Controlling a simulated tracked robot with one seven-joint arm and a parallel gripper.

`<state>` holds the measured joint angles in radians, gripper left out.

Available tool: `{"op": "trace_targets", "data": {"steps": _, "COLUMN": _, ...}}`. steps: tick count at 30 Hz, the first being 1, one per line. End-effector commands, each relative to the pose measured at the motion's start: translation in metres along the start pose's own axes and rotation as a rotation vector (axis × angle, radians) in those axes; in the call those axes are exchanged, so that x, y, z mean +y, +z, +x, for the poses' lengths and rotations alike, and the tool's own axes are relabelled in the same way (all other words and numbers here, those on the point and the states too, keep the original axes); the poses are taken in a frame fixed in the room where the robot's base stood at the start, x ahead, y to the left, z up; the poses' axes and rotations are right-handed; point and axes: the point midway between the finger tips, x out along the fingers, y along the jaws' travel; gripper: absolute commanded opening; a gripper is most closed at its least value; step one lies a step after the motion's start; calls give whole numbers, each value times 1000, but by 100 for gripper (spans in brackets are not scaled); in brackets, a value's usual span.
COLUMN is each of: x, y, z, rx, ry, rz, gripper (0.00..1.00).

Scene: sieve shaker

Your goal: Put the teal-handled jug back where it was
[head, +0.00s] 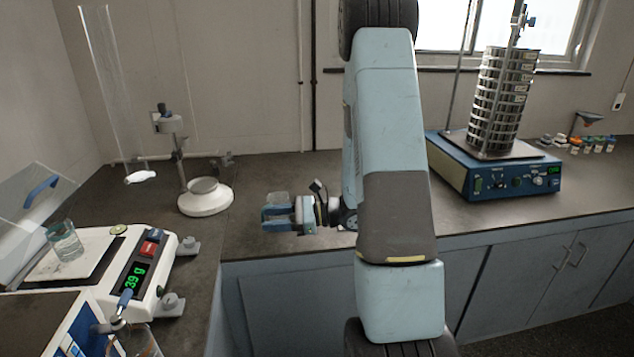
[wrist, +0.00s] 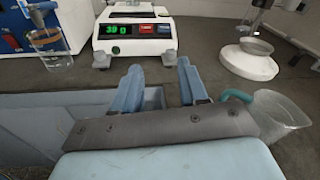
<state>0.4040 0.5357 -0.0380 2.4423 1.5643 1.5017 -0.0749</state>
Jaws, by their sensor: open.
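The teal-handled jug (wrist: 282,115) is clear and stands on the dark counter to the right of my gripper in the wrist view. Its teal handle (wrist: 236,95) points toward my gripper's right finger. In the head view the jug (head: 278,198) shows only in part, behind my gripper (head: 265,219). My gripper, also in the wrist view (wrist: 160,66), is low over the counter's front edge with its two blue fingers apart and nothing between them. The jug is outside the fingers; whether it touches my gripper's side I cannot tell.
A balance (head: 150,275) reading 39 g bears a glass beaker (head: 66,243). A blue-handled jug (head: 140,342) is at the lower left. A white round-based stand (head: 207,201) is behind my gripper. A sieve shaker (head: 495,165) stands at the right. Counter beside the stand is clear.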

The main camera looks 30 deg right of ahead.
Motion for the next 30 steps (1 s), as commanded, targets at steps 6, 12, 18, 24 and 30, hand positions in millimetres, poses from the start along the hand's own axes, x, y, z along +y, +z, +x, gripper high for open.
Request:
{"op": "trace_targets", "data": {"steps": 6, "x": 37, "y": 55, "z": 10, "rx": 56, "ry": 243, "rz": -190, "gripper": 43}}
{"op": "trace_targets", "data": {"steps": 12, "x": 72, "y": 92, "z": 8, "rx": 132, "ry": 449, "rz": -376, "gripper": 43}}
{"op": "trace_targets", "data": {"steps": 18, "x": 103, "y": 120, "z": -4, "rx": 229, "ry": 634, "rz": -578, "gripper": 43}}
{"op": "trace_targets", "data": {"steps": 24, "x": 126, "y": 142, "z": -24, "rx": 344, "ry": 797, "rz": -796, "gripper": 43}}
{"op": "trace_targets", "data": {"steps": 30, "x": 140, "y": 162, "z": -47, "rx": 477, "ry": 932, "rz": -1025, "gripper": 43}}
